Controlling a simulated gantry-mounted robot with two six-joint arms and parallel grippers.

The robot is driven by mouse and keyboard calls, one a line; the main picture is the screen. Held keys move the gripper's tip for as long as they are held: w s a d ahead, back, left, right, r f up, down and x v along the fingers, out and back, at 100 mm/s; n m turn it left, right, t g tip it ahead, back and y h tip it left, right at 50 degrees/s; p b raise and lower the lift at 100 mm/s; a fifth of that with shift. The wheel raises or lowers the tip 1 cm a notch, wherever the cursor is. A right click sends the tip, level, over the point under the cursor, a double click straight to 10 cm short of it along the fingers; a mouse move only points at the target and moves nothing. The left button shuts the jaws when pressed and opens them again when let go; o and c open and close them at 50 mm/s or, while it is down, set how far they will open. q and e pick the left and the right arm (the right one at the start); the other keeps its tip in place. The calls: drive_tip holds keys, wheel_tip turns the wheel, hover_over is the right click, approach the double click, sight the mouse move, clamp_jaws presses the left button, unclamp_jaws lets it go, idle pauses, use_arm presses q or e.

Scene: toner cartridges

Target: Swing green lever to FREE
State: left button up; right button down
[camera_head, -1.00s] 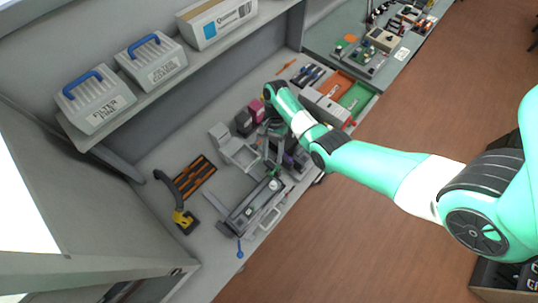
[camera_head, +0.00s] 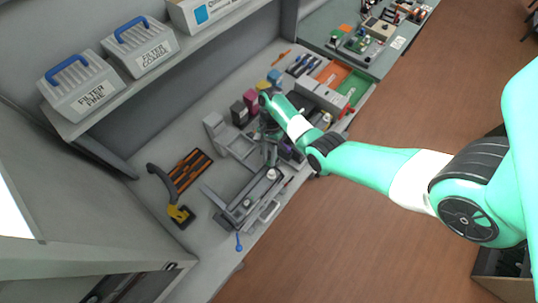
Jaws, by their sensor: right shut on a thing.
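My right arm reaches in from the right over the bench, and its gripper (camera_head: 271,158) points down at the printer tray unit (camera_head: 228,214). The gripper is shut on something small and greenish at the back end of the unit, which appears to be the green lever. The jaws and wrist hide most of it, so its exact angle and the FREE mark cannot be read. A blue-knobbed lever (camera_head: 239,244) sticks out at the unit's front end. My left gripper is not in view.
A grey open cradle (camera_head: 217,130) and dark and magenta cartridges (camera_head: 251,101) stand just behind the gripper. Filter boxes (camera_head: 80,90) sit on the shelf above.

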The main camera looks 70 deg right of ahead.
idle(0.4)
drive_tip(key=m+p, duration=0.1)
drive_tip(key=m+t+p, duration=0.1)
drive_tip(key=m+p, duration=0.1)
drive_tip(key=shift+w+d+r+t, duration=0.2)
drive_tip(key=shift+w+d+t, duration=0.1)
drive_tip(key=m+p, duration=0.1)
drive_tip(key=m, duration=0.1)
drive_tip(key=m+t+p, duration=0.1)
drive_tip(key=m+p, duration=0.1)
drive_tip(key=d+m+t+p, duration=0.1)
drive_tip(key=shift+w+m, duration=0.25)
drive_tip(key=shift+m, duration=0.15)
drive_tip(key=m+p, duration=0.1)
drive_tip(key=m, duration=0.1)
drive_tip(key=d+m+t+h+p, duration=0.1)
drive_tip(key=m+p, duration=0.1)
drive_tip(key=shift+d+t+h+p, duration=0.1)
drive_tip(key=shift+t+h+p, duration=0.2)
drive_tip(key=shift+d+f+m+t+h+p, duration=0.2)
drive_tip(key=shift+m+p, duration=0.25)
drive_tip(key=shift+m, duration=0.35)
drive_tip(key=shift+d+r+m+t+h+p, duration=0.1)
drive_tip(key=shift+m+t+h+p, duration=0.2)
drive_tip(key=shift+m, duration=0.5)
drive_tip(key=shift+f, duration=0.1)
drive_tip(key=c, duration=0.7)
unclamp_jaws()
